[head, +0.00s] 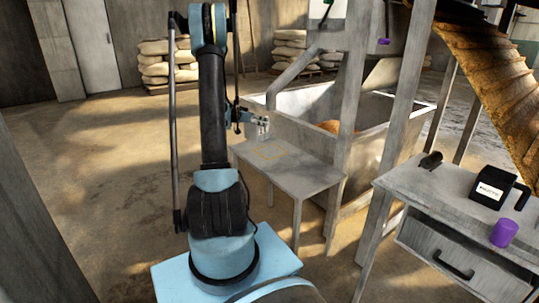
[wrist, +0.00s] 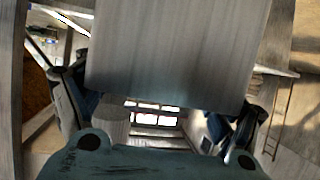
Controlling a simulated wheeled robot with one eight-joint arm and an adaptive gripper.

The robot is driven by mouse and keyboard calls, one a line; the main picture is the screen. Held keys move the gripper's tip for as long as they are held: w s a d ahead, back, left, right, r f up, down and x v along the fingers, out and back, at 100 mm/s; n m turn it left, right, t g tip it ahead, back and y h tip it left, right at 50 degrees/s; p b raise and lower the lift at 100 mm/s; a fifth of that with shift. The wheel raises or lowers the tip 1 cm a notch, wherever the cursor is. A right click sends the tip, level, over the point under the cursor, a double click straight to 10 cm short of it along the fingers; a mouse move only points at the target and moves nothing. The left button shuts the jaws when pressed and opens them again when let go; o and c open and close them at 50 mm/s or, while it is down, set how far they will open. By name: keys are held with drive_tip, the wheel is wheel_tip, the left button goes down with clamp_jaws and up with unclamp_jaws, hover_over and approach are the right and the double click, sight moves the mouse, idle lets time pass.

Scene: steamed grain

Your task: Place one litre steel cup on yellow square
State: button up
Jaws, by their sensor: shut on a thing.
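The steel cup (wrist: 180,50) fills the upper middle of the wrist view as a plain grey cylinder. My gripper (head: 256,119) is shut on it, with a finger on each side in the wrist view. In the head view the cup (head: 263,131) looks small and grey, close to the far left edge of the small table. The yellow square (head: 271,152) is a thin outline on the tabletop, a little below and right of the cup in the picture. I cannot tell whether the cup's base touches the table.
The small grey table (head: 310,177) is otherwise bare. A large trough (head: 385,150) and grey posts stand close behind and right of it. A desk (head: 430,195) at the right holds a purple cup (head: 504,233), a black box (head: 492,187) and a dark object (head: 431,160).

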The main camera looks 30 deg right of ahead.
drive_tip(key=r+m+g, duration=0.1)
drive_tip(key=m+g, duration=0.1)
hover_over(268, 133)
drive_tip(key=d, duration=0.2)
drive_tip(key=shift+w+d+f, duration=0.1)
drive_tip(key=shift+f, duration=1.45)
drive_tip(key=shift+w+d+f, duration=0.1)
drive_tip(key=shift+w+f, duration=0.05)
drive_tip(key=shift+f, duration=1.45)
drive_tip(key=shift+w+d+f, duration=0.1)
drive_tip(key=shift+f, duration=1.45)
drive_tip(key=o, duration=1.9)
